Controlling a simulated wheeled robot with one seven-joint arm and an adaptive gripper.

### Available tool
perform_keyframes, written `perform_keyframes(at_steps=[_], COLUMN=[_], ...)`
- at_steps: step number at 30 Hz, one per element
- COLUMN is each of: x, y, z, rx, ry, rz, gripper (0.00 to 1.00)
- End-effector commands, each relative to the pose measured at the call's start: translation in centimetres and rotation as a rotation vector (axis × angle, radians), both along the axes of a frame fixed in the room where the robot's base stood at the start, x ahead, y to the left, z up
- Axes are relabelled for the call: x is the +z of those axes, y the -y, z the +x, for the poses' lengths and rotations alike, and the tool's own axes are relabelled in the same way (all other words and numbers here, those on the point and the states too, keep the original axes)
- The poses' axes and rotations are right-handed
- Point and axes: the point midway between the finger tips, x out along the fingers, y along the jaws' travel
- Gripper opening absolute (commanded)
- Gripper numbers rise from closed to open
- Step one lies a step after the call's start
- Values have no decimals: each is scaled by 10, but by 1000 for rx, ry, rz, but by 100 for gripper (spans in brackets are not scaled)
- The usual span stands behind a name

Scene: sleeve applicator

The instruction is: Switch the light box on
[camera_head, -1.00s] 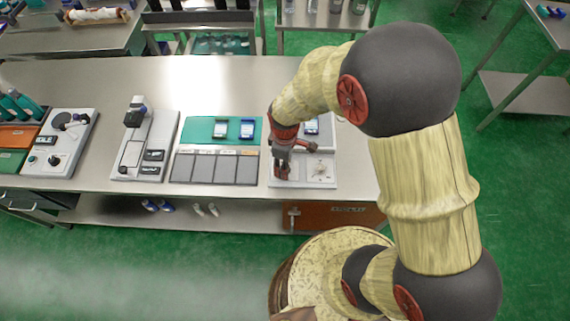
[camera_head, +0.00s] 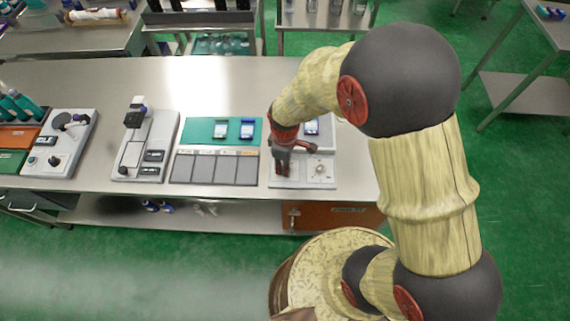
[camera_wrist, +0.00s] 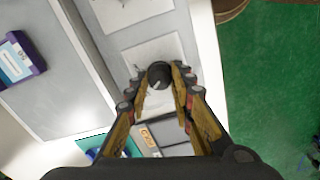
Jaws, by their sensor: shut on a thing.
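The light box (camera_head: 327,146) is the pale unit at the right end of the table's row, partly covered by my arm. In the wrist view its grey panel (camera_wrist: 60,85) fills the left. A round black knob (camera_wrist: 159,74) with a light pointer mark sits on a white plate at its front. My gripper (camera_wrist: 160,78) is shut on this knob, one finger on each side. In the head view my gripper (camera_head: 282,168) points down at the box's front left and hides the knob.
A second plate with a small control (camera_head: 319,169) is right of my gripper. Left of the box are a green mat (camera_head: 193,130) with two small blue-and-white items and a row of grey pads (camera_head: 215,170). Other devices (camera_head: 147,145) stand farther left. The table's back strip is clear.

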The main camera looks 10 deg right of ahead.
Motion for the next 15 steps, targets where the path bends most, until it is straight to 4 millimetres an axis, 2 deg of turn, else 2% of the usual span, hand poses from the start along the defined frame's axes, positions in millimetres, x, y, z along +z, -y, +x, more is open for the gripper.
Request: perform_keyframes(at_steps=[8, 15], x=[0, 0], y=[0, 0], z=[0, 0], rx=[-35, -168], ry=[0, -1], rz=[0, 0], gripper=[0, 0])
